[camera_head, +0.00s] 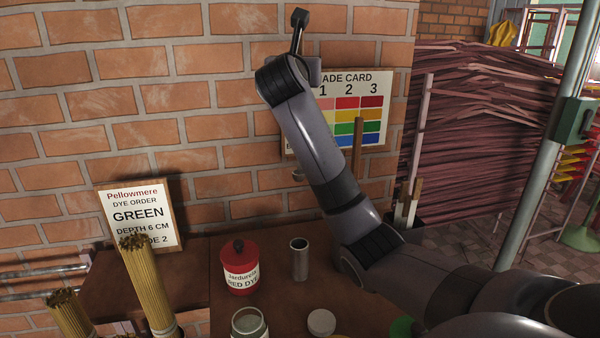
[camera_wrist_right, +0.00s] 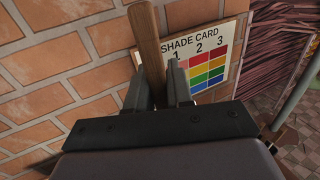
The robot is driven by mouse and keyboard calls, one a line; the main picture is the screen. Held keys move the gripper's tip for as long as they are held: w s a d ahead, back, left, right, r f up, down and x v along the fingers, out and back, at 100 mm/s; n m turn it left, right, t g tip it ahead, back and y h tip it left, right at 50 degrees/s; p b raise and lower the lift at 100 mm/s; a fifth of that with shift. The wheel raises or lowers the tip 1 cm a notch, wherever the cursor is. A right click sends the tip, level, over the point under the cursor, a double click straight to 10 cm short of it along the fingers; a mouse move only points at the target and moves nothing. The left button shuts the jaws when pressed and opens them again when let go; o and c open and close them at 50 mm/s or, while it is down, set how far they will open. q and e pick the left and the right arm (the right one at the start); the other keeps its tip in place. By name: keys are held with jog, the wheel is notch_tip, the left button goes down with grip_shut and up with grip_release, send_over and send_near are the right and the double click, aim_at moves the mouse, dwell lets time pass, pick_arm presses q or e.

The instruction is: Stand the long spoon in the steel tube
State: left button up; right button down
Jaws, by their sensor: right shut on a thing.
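The steel tube (camera_head: 300,258) stands upright on the brown table, right of the red dye tin, with its open end up. In the right wrist view my right gripper (camera_wrist_right: 160,95) is shut on a wooden handle (camera_wrist_right: 147,45), which I take to be the long spoon's. In the head view my right arm hides the gripper. An upright wooden handle (camera_head: 357,148), seemingly the same one, shows beside the arm before the shade card, away from the tube. My left gripper is not in view.
Bundled sticks (camera_head: 148,285) stand left. A brick wall (camera_head: 180,90) closes the back. A dark holder with sticks (camera_head: 414,200) stands right of my arm.

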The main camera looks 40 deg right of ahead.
notch_tip(320, 180, down, 17)
jog(key=b, duration=0.1)
jog(key=shift+f, duration=0.8)
jog(key=c, duration=1)
grip_release()
